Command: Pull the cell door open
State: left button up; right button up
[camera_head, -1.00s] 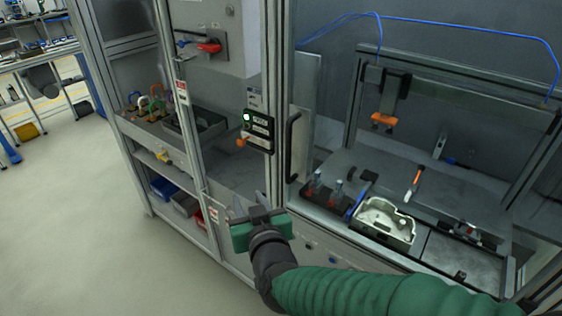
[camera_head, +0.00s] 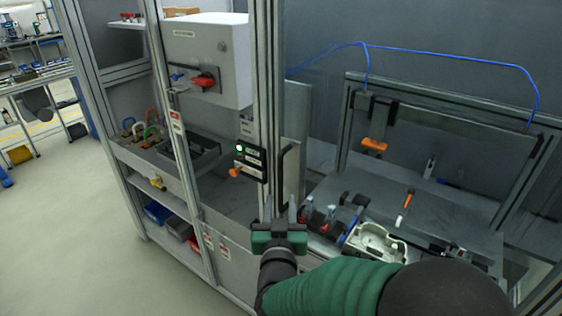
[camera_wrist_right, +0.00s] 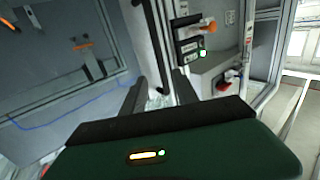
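The cell door's black bar handle (camera_head: 285,168) stands upright beside the metal frame post, in the middle of the head view. A pale narrow panel (camera_head: 297,125) shows just right of it; I cannot tell whether it is part of the door. My right gripper (camera_head: 280,210) is just below the handle in the picture, with its two fingers pointing up and apart. In the right wrist view the fingers (camera_wrist_right: 160,90) are spread with a gap between them. I see nothing clearly gripped, and contact with the handle cannot be made out. My left gripper is out of view.
A control box with a green light (camera_head: 251,162) and an orange knob sits left of the handle. A grey cabinet with a red switch (camera_head: 204,80) is above it. Inside the cell are a pale casting (camera_head: 375,245) and tools. The floor at left (camera_head: 70,240) is clear.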

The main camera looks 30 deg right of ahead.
aim_at(280, 180)
jog(key=p+x, duration=0.5)
jog(key=x, duration=0.5)
jog(key=shift+a, duration=0.1)
jog(key=shift+w+d+f, duration=0.1)
jog(key=shift+w+d, duration=0.2)
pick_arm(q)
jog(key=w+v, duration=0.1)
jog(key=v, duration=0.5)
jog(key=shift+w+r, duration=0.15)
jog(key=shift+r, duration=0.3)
pick_arm(e)
jog(key=shift+a, duration=0.15)
grip_shut()
